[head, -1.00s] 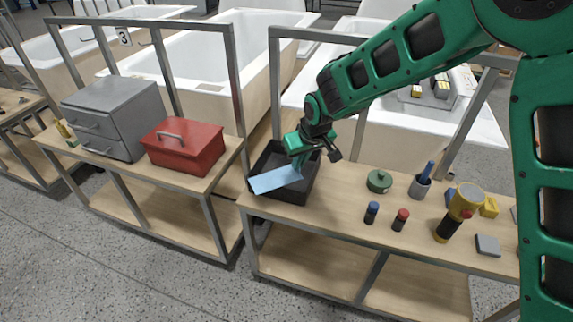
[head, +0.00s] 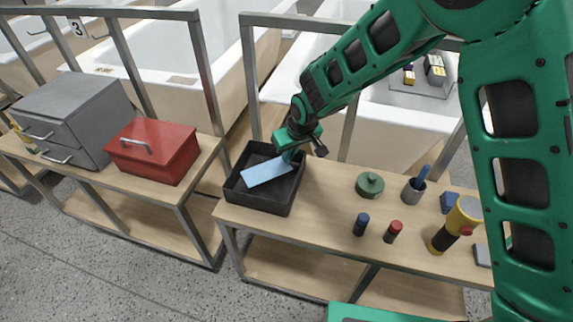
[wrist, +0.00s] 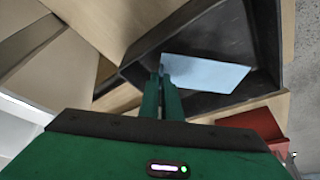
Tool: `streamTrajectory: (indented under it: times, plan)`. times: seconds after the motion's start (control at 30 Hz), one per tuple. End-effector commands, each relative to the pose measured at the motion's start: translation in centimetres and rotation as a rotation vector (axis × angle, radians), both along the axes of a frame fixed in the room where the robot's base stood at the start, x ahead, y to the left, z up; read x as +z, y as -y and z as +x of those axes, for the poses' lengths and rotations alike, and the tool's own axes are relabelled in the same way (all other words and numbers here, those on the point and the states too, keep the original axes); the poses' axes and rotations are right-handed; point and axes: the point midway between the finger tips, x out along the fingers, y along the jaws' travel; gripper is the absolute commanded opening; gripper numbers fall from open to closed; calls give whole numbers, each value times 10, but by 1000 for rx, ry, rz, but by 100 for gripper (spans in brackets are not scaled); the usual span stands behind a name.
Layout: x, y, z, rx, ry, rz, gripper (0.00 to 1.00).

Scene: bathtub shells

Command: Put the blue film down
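The blue film (head: 266,172) is a flat light-blue sheet within the walls of the black tray (head: 262,205) at the left end of the right bench. In the wrist view the fingers (wrist: 163,78) are close together at one edge of the film (wrist: 208,72), which extends to the right over the dark tray floor (wrist: 205,104). Whether the film touches the floor along its length is hard to tell.
A red toolbox (head: 152,151) and a grey drawer cabinet (head: 72,118) stand on the left bench. Right of the tray are a green lidded pot (head: 369,186), blue and red small cylinders, a grey cup (head: 413,190) and a yellow flashlight (head: 458,225). Bench posts rise behind the tray.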

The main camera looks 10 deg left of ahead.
Motion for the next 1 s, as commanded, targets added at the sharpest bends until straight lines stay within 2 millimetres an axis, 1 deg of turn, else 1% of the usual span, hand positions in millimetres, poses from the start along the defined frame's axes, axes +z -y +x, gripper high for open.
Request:
streamTrajectory:
  times: [0.17, 0.4, 0.77, 0.8, 0.83, 0.87, 1.0]
  plan:
    - [-11, 0, 0, 1, -1, -1, 0]
    - [-41, -1, -1, 2, -1, -2, 0]
    - [-44, -1, 0, 1, 1, 0, 0]
    - [-44, -1, 0, 1, 1, 0, 11]
    - [-44, -1, 0, 1, 1, 0, 18]
    - [-44, -1, 0, 1, 1, 0, 23]
    - [-44, -1, 0, 1, 1, 0, 23]
